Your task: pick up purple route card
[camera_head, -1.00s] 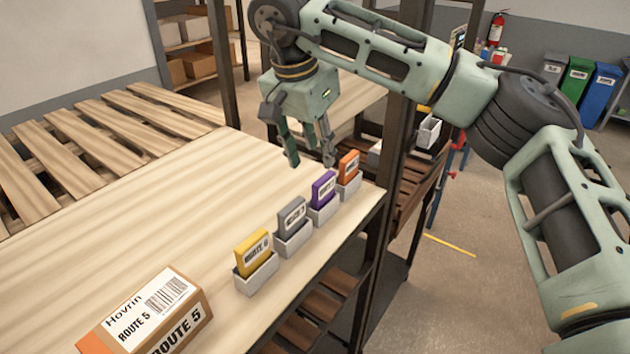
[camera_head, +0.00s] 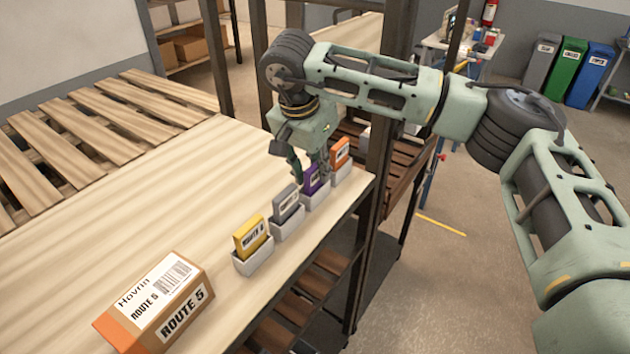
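The purple route card (camera_head: 310,181) stands upright in a small white holder (camera_head: 315,201) in the row near the table's right edge. My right gripper (camera_head: 311,172) is low over it, with its fingers on either side of the card's top. The fingers look apart, and I cannot tell whether they touch the card. Part of the card is hidden behind a finger. My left gripper is not in view.
A grey card (camera_head: 286,203) and a yellow card (camera_head: 250,236) stand in holders nearer me; an orange card (camera_head: 340,153) stands just beyond. A Route 5 box (camera_head: 160,300) lies at the front. The table's left part (camera_head: 130,220) is clear.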

